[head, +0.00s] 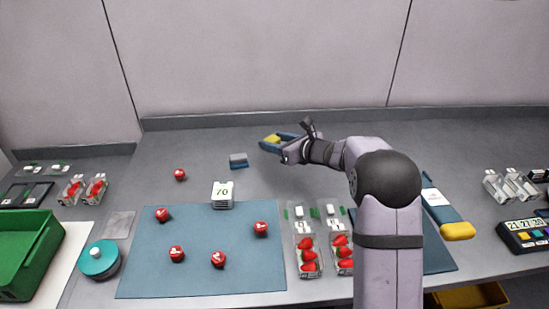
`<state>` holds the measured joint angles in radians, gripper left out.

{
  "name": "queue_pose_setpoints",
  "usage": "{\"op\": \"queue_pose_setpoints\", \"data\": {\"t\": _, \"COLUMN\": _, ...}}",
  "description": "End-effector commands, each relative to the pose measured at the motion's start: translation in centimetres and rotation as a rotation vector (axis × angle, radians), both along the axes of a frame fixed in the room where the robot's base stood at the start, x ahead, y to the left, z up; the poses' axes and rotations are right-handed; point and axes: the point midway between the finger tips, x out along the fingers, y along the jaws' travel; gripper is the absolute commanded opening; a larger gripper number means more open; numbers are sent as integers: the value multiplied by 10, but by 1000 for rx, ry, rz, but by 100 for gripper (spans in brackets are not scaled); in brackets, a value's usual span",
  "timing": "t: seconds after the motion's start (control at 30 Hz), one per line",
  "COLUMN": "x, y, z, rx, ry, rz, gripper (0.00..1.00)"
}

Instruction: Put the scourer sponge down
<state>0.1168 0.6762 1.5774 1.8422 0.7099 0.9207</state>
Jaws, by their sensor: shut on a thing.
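The scourer sponge (272,140) shows as a small yellow block toward the back of the grey worktop. My gripper (273,143) is shut on it, reaching in from the right with its blue fingers on either side. The fingers cover part of the sponge. From this view I cannot tell whether its underside touches the worktop.
A small blue-grey block (238,160) lies just left of my gripper. Several red round pieces lie around. Berry punnets (306,248) stand in front. The back worktop left of the block looks clear.

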Motion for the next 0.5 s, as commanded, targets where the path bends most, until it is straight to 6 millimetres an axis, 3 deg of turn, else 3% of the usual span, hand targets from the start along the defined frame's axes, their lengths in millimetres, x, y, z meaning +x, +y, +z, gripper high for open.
{"op": "queue_pose_setpoints", "data": {"t": 0.1, "x": 0, "y": 0, "z": -15, "rx": 0, "ry": 3, "rz": -1, "gripper": 24}}
{"op": "queue_pose_setpoints", "data": {"t": 0.5, "x": 0, "y": 0, "z": -36, "rx": 1, "ry": 3, "rz": 0, "gripper": 24}}
